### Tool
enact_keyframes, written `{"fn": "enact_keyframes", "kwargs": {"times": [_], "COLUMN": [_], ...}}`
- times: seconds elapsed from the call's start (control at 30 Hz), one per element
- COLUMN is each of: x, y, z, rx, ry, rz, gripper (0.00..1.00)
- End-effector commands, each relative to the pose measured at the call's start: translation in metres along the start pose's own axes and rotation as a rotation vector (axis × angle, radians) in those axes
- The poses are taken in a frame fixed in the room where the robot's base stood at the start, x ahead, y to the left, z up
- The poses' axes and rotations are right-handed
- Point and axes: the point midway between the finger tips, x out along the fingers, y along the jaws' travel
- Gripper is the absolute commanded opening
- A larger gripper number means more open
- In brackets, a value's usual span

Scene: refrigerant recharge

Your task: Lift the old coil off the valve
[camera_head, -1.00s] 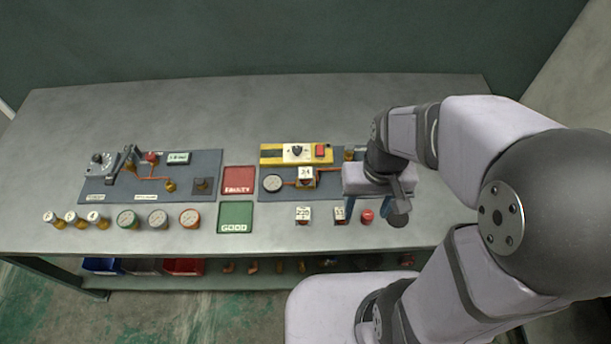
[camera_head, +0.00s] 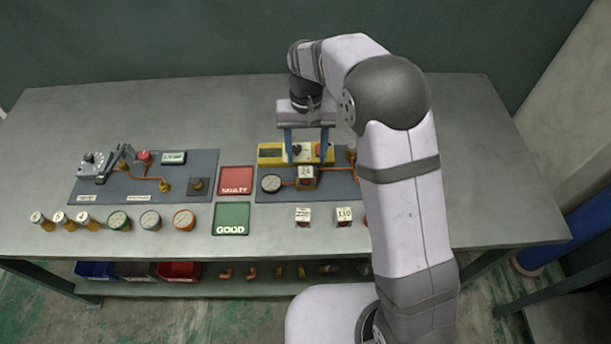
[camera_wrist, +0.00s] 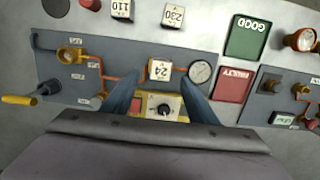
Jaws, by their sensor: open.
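The old coil, a white and orange block marked 24 (camera_head: 306,173), sits on the valve on the right-hand panel, joined to copper pipe on both sides. The valve itself is hidden under it. My gripper (camera_head: 305,158) is open and empty, pointing down above the panel with its blue fingers just behind the coil in the head view. In the wrist view the coil (camera_wrist: 159,71) lies ahead of the two fingertips, between their lines and apart from them. Spare coils marked 230 (camera_head: 302,214) and 110 (camera_head: 344,214) stand on the bench in front.
A yellow meter (camera_head: 270,154) lies directly behind the coil. A round gauge (camera_head: 271,184) is close on its left. The red FAULTY pad (camera_head: 236,180) and green GOOD pad (camera_head: 232,218) lie left of the panel. The back of the bench is clear.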

Motion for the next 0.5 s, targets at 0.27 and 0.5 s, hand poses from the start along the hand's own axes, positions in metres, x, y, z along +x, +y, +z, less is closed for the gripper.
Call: {"fn": "enact_keyframes", "kwargs": {"times": [0.27,0.5], "x": [0.017,0.023], "y": [0.000,0.000], "z": [0.001,0.001], "rx": [-0.001,-0.001], "ry": [-0.002,-0.001], "rz": [0.000,0.000], "gripper": [0.53,0.53]}}
